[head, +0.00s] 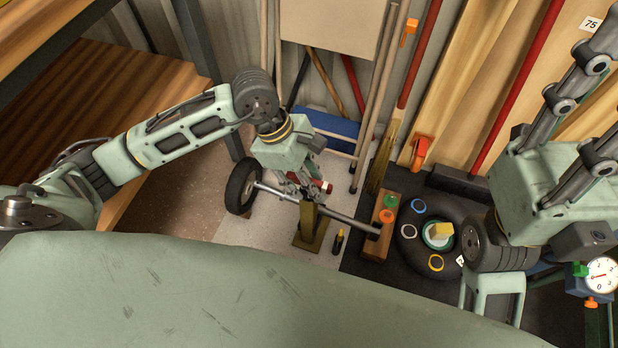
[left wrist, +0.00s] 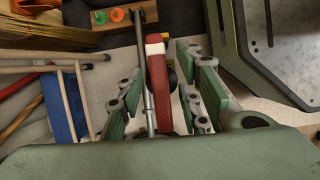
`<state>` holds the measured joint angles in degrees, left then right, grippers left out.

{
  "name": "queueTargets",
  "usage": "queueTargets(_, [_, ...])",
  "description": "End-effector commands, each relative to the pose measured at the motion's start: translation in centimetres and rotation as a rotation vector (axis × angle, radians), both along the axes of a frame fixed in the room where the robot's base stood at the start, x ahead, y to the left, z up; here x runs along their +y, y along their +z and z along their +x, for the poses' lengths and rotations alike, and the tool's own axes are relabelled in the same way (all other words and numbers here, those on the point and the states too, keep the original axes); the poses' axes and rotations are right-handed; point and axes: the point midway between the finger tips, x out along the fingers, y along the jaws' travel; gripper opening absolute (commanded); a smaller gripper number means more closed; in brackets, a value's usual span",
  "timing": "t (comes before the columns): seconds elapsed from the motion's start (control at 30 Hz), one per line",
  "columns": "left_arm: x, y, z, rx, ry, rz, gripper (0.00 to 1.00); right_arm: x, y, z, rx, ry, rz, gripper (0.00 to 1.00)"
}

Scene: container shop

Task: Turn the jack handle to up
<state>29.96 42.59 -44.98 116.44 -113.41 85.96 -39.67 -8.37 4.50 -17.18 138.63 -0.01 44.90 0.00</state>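A red handle with a white band (left wrist: 157,75) stands between the two green-padded fingers of my left gripper (left wrist: 160,108) in the left wrist view. The fingers are apart, one on each side. A gap shows on the left side. In the head view, my left gripper (head: 306,190) reaches down beside a metal tube (head: 345,217) on an olive stand (head: 310,228). Only a small red and white piece of the handle (head: 328,187) shows there.
A wheel (head: 242,186) is at the tube's left end. A wooden block (head: 379,228) with coloured rings and a black tyre (head: 408,245) lie to the right. A small black and yellow item (head: 339,241) stands near the stand. A blue box (head: 328,128) is behind.

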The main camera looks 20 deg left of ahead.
Motion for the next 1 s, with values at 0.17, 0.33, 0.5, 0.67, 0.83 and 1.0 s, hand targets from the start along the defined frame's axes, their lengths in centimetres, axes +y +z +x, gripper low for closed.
queueTargets(0.17, [0.1,0.3,0.0,-0.001,0.001,0.0,0.33,0.0,-0.1,-0.1,0.0,0.0,-0.005,0.4])
queueTargets(0.33, [1.0,2.4,0.2,-0.004,0.002,0.002,0.33,0.0,-0.1,0.0,0.001,0.0,-0.003,0.4])
queueTargets(0.5, [2.5,5.8,0.3,-0.006,0.001,0.002,0.33,0.0,-0.1,0.0,0.001,0.0,-0.003,0.4])
queueTargets(0.67, [3.7,8.7,0.3,-0.004,0.001,0.002,0.33,0.0,-0.1,0.0,0.001,0.0,-0.003,0.4])
queueTargets(0.83, [4.4,10.5,0.3,-0.002,0.001,0.001,0.33,0.0,-0.1,0.0,0.0,0.0,-0.002,0.4])
queueTargets(1.0, [4.6,11.1,0.2,0.001,0.0,0.0,0.33,0.0,0.0,0.0,0.001,0.0,-0.003,0.4])
